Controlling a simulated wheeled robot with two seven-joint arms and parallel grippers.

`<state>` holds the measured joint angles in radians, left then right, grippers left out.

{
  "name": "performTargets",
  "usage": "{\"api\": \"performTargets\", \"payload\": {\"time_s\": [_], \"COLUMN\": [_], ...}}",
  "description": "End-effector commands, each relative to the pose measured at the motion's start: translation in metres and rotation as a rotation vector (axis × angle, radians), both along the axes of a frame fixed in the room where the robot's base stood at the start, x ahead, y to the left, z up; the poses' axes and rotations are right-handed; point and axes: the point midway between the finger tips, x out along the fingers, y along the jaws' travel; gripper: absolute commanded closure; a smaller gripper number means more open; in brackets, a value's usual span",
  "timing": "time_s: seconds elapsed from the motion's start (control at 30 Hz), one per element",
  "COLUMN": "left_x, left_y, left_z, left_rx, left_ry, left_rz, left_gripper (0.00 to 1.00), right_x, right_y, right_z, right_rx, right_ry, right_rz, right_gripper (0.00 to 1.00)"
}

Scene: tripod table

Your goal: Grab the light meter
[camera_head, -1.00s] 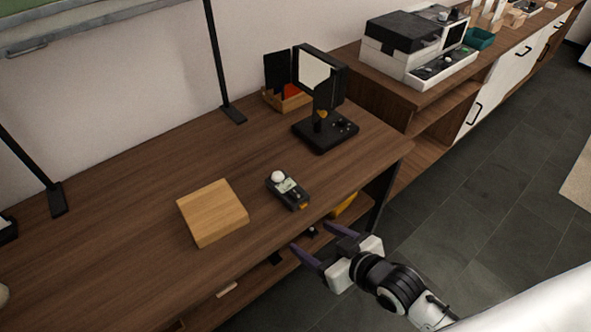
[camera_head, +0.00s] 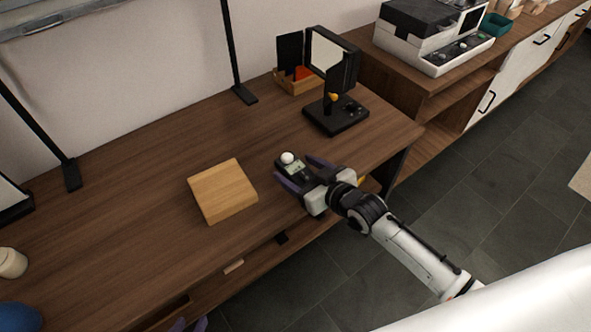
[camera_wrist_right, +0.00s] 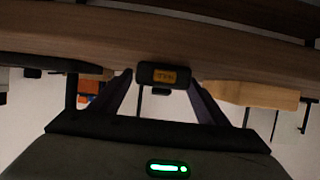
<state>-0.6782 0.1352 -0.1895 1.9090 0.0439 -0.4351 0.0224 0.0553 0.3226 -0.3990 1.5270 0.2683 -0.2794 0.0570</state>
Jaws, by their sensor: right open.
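The light meter (camera_head: 293,170), a small black device with a white dome and a pale screen, lies on the wooden table (camera_head: 130,165) near its front edge. My right gripper (camera_head: 292,166) is open, with one purple finger on each side of the meter. In the right wrist view, the meter's dark end with an orange label (camera_wrist_right: 163,75) shows between the two fingers (camera_wrist_right: 163,88); I cannot tell whether either finger touches it. Purple tips of my left gripper (camera_head: 190,325) show at the bottom edge of the head view, mostly cut off.
A wooden block (camera_head: 222,190) lies left of the meter. A black stand with a lit panel (camera_head: 337,112) and a wooden box (camera_head: 297,82) stand behind it. A white and black machine (camera_head: 430,38) sits on the cabinet at the right. The table's middle left is clear.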

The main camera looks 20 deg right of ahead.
Motion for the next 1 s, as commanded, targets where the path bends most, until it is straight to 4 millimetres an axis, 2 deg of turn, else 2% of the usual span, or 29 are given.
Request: {"api": "performTargets", "payload": {"time_s": [0.3, 0.5, 0.6, 0.87, 1.0], "left_x": [-0.005, -0.006, -0.006, -0.006, -0.006], "left_y": [-0.001, -0.001, -0.001, -0.001, -0.001], "left_z": [-0.003, -0.003, -0.003, -0.002, 0.002], "left_rx": [0.000, -0.001, -0.001, -0.001, -0.001], "left_ry": [0.010, 0.011, 0.011, 0.011, 0.011], "left_rz": [-0.001, -0.002, -0.002, -0.002, -0.002], "left_gripper": [0.69, 0.69, 0.69, 0.69, 0.69], "right_x": [0.005, 0.005, 0.005, 0.006, 0.006], "right_y": [0.002, 0.002, 0.002, 0.002, 0.002], "right_z": [-0.002, -0.002, -0.001, 0.003, 0.026], "right_rx": [-0.001, -0.001, -0.001, -0.001, 0.001], "right_ry": [0.000, 0.000, -0.002, -0.002, -0.006], "right_rz": [0.000, -0.001, -0.001, -0.001, 0.000], "right_gripper": [0.33, 0.67, 0.79, 0.79, 0.79]}}
